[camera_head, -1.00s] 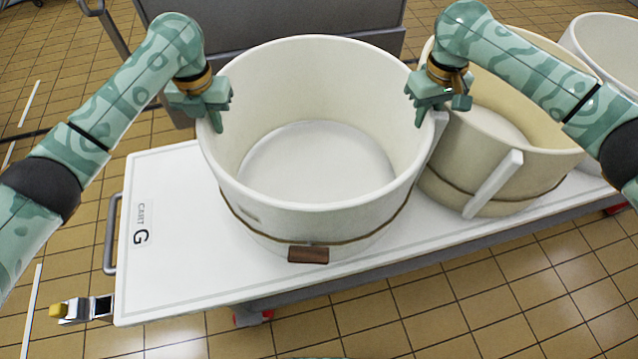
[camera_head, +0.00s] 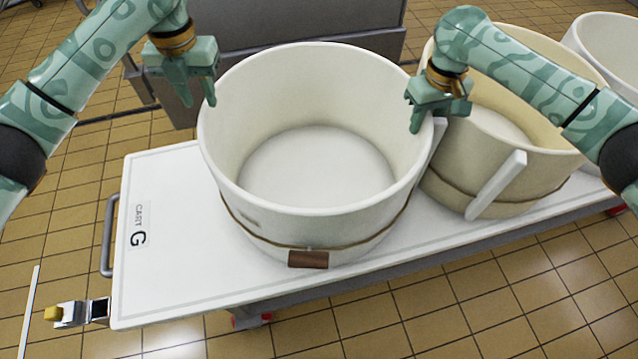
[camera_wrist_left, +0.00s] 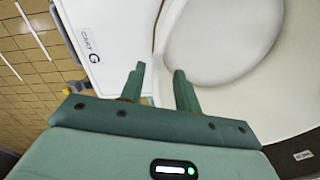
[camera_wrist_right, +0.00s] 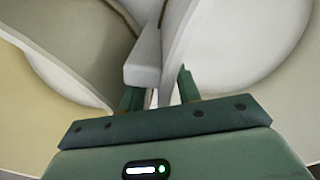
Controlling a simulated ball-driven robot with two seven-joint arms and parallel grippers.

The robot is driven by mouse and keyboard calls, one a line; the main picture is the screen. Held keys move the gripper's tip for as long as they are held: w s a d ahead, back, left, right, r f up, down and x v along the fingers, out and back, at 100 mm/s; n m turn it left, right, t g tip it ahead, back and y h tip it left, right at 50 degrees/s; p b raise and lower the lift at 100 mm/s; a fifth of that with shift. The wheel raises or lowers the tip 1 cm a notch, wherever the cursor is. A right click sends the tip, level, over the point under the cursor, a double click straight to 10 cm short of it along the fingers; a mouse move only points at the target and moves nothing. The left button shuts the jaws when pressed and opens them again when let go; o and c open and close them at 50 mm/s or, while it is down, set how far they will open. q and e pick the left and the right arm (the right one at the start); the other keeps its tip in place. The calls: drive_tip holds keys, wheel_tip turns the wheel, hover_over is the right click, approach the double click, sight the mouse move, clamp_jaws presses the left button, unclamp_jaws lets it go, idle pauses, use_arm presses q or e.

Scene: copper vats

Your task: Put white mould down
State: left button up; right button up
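The white mould (camera_head: 330,228) is a large round tub with a dark hoop and a brown tag. It stands upright on the white top of cart G (camera_head: 165,285). My right gripper (camera_head: 426,120) is at the mould's right rim. In the right wrist view its fingers (camera_wrist_right: 158,95) are apart, near the rim and a white upright piece (camera_wrist_right: 144,60); contact is unclear.
A cream mould (camera_head: 545,165) stands close on the right of the cart, with another white tub (camera_head: 612,50) beyond. A grey metal cabinet (camera_head: 290,22) is behind. The cart's left end is bare; tiled floor lies in front.

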use_arm(q)
wheel_tip(320, 180, up, 2)
drive_tip(key=shift+r, duration=0.45)
use_arm(e)
drive_tip(key=shift+r, duration=0.2)
wheel_tip(320, 180, up, 12)
drive_tip(key=shift+f, duration=0.2)
use_arm(q)
drive_tip(key=shift+s, duration=0.1)
use_arm(e)
drive_tip(key=shift+f, duration=0.1)
